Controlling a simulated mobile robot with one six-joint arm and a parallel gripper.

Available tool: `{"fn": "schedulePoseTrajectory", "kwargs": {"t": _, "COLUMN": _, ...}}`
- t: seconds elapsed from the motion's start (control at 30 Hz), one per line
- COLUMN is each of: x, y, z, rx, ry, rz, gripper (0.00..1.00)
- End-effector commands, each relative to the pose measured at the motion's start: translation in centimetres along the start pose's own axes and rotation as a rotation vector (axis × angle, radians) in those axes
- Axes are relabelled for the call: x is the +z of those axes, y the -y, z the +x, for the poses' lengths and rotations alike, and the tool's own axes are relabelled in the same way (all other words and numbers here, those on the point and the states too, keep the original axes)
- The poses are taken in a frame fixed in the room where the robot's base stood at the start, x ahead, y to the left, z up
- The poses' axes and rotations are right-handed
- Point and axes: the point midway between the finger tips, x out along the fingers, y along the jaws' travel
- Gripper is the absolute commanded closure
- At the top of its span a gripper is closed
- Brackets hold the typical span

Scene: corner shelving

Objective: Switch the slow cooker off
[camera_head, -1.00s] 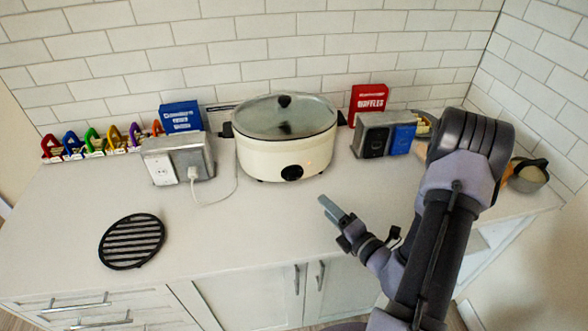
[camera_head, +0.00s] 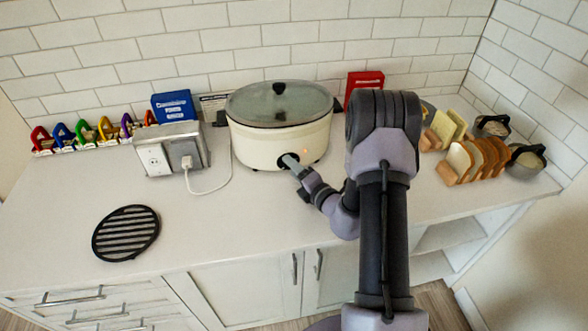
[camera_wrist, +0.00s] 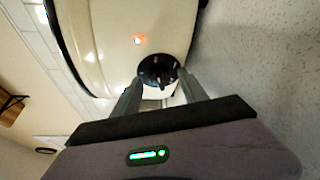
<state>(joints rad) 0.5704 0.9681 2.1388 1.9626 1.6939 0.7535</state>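The cream slow cooker (camera_head: 262,148) with a glass lid stands on the counter against the tiled wall. A small orange-red light (camera_wrist: 138,40) glows on its front. Its round black knob (camera_wrist: 158,68) with a raised grip faces me; in the head view my fingers partly cover it. My gripper (camera_head: 290,160) is at the knob. In the wrist view its two fingers (camera_wrist: 160,80) stand apart, one toward each side of the knob, with nothing clearly held. I cannot tell whether they touch the knob.
A double socket box (camera_head: 172,152) with a white plug and cord stands left of the cooker. A black trivet (camera_head: 126,233) lies front left. A blue box (camera_head: 174,106) and a red box (camera_head: 364,80) stand behind. Bread slices in a rack (camera_head: 474,160) are at right. The front middle counter is clear.

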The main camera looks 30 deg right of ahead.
Motion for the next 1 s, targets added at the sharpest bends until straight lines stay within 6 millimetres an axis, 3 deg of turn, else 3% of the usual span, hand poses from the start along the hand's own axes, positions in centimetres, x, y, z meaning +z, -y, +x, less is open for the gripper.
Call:
{"fn": "schedulePoseTrajectory", "kwargs": {"t": 0.03, "x": 0.0, "y": 0.0, "z": -0.01, "rx": 0.0, "ry": 0.0, "rz": 0.0, "gripper": 0.59}}
{"fn": "schedulePoseTrajectory", "kwargs": {"t": 0.23, "x": 0.0, "y": -0.01, "z": -0.03, "rx": 0.0, "ry": 0.0, "rz": 0.0, "gripper": 0.98}}
{"fn": "schedulePoseTrajectory", "kwargs": {"t": 0.27, "x": 0.0, "y": -0.01, "z": -0.03, "rx": 0.0, "ry": 0.0, "rz": 0.0, "gripper": 1.0}}
{"fn": "schedulePoseTrajectory", "kwargs": {"t": 0.67, "x": 0.02, "y": -0.33, "z": -0.06, "rx": -0.029, "ry": -0.001, "rz": -0.069, "gripper": 1.0}}
{"fn": "schedulePoseTrajectory", "kwargs": {"t": 1.0, "x": -0.06, "y": -0.77, "z": -0.06, "rx": -0.135, "ry": -0.003, "rz": -0.325, "gripper": 1.0}}
